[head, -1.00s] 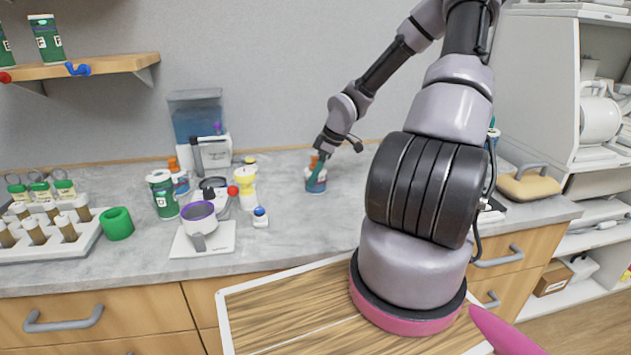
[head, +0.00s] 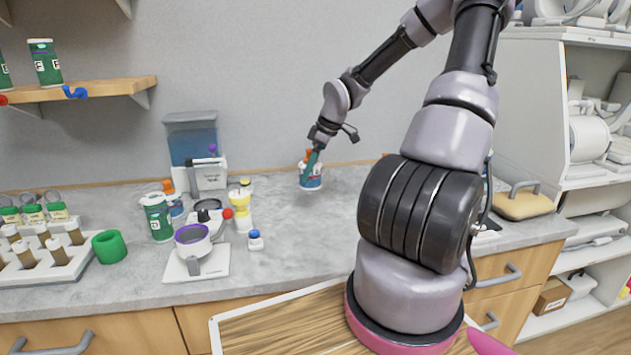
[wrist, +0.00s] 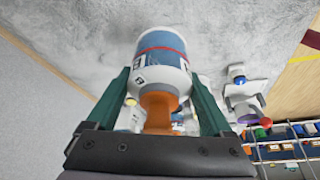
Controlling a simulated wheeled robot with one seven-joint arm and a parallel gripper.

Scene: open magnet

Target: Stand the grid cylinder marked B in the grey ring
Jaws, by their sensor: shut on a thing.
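My gripper (head: 312,157) is shut on a blue-and-white cylinder (head: 311,179) with an orange top, holding it above the back of the counter. In the wrist view the cylinder (wrist: 161,52) sits between the two green fingers, which flank its orange neck. It shows a blue band, a red line and a small dark mark too small to read, so I cannot confirm a B. I cannot make out a grey ring with certainty. A pale cup with a purple rim (head: 193,240) and a grey handle stands on a white base at the counter front.
A green ring (head: 109,246) and a white rack (head: 45,268) of vials are at left. A green jar (head: 158,218), a yellow-and-white bottle (head: 243,210) and a small blue-capped jar (head: 255,240) stand near the cup. The counter (head: 310,225) below the cylinder is clear.

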